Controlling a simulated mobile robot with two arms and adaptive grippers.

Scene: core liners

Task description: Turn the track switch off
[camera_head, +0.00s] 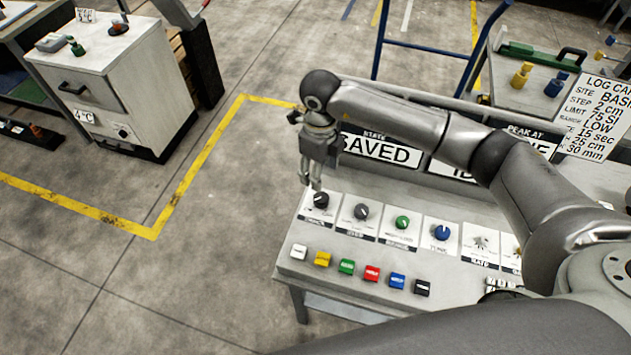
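A white control console carries a row of label plates. They hold a black knob (320,199) at the left end, a second dark knob (361,212), a green knob (402,222), a blue knob (442,232) and a small pale control (481,242). The plate lettering is too small to read surely, so I cannot tell which one is the track switch. My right gripper (310,183) points down just above the leftmost black knob. Its fingers look close together; contact and opening are unclear. My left gripper is not in view.
Coloured buttons (346,267) line the console's front. Signs stand behind the knobs, one reading SAVED (380,149). A log card (597,115) is at the right. My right arm covers part of the console. A white cabinet (100,85) stands at the left; the floor between is clear.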

